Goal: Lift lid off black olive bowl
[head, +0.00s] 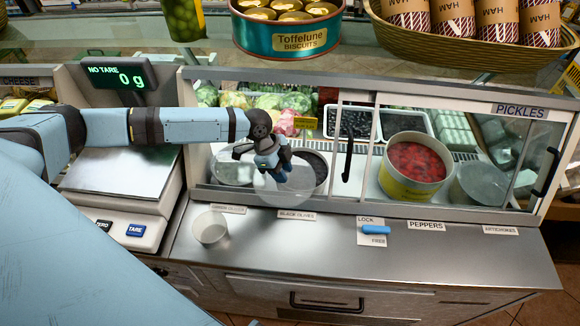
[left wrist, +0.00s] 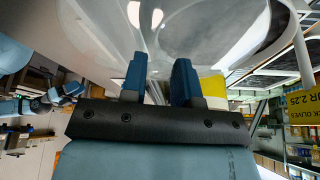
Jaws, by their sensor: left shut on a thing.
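My left gripper (head: 279,174) reaches in from the left over the counter and is shut on the clear round lid (head: 288,200). The lid hangs tilted in front of the black olive bowl (head: 320,168), overlapping its left part in the head view. Dark olives show in the bowl behind the lid, above the black olives label (head: 297,215). In the left wrist view, the two blue fingertips (left wrist: 160,78) stand close together against the clear lid (left wrist: 205,28); the pinched part is hidden. My right gripper is not in view.
A covered bowl (head: 232,170) stands left of the olives. A sliding glass pane with a black handle (head: 348,160) stands to the right, before the red peppers tub (head: 415,165).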

